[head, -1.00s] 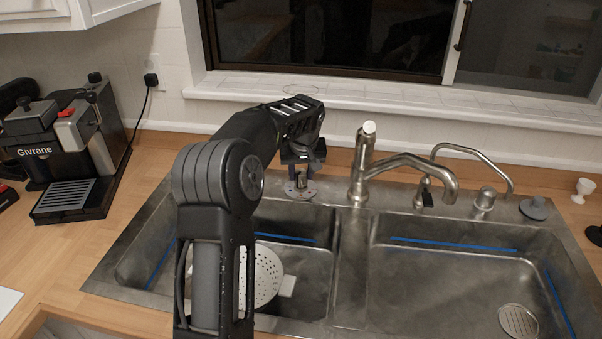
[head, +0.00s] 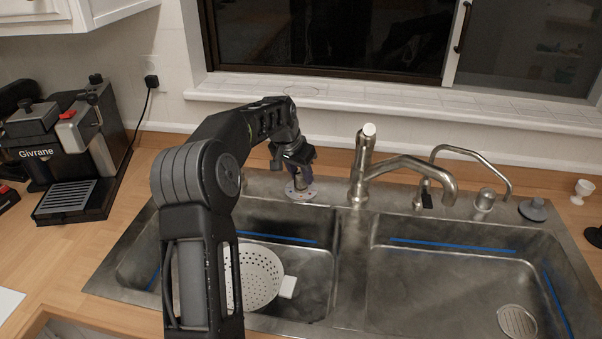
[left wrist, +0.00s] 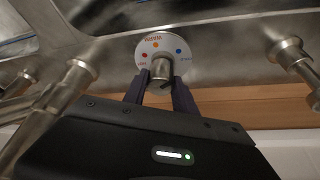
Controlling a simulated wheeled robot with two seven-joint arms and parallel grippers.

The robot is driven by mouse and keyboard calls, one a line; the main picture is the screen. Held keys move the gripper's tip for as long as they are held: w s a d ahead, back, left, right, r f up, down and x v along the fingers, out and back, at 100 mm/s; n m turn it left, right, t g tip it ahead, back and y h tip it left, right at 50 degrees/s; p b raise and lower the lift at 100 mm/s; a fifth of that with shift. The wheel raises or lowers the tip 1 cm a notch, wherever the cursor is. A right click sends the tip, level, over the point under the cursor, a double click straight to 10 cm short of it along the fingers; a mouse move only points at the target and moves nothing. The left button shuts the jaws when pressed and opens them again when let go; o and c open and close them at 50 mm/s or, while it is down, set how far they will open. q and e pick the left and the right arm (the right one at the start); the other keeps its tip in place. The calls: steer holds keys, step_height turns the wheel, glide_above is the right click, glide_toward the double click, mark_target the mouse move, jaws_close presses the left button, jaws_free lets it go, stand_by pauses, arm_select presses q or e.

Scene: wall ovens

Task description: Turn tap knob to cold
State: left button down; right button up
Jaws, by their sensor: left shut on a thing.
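The tap knob (left wrist: 162,68) is a short metal post on a round white dial (left wrist: 150,40) marked with red, orange and blue dots. In the left wrist view the blue dot is right of the knob and the red dot left. In the head view the dial (head: 300,194) lies on the sink's back rim, left of the faucet (head: 362,165). My left gripper (left wrist: 161,84) is shut on the knob from above, one dark finger on either side. In the head view the gripper (head: 298,181) largely hides the knob. My right gripper is out of view.
A steel double sink (head: 352,260) is in front, with a white colander (head: 262,275) in its left basin. A thin second spout (head: 475,152) and a soap-dispenser-like post (head: 485,200) stand right of the faucet. A coffee machine (head: 75,140) is at left.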

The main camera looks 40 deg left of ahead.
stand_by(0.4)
arm_select(q)
steer(key=c, duration=1)
jaws_free()
steer(key=shift+r, duration=0.1)
steer(key=b+v, duration=0.1)
steer(key=v, duration=0.6)
steer(key=shift+r, duration=0.35)
steer(key=shift+s, duration=0.15)
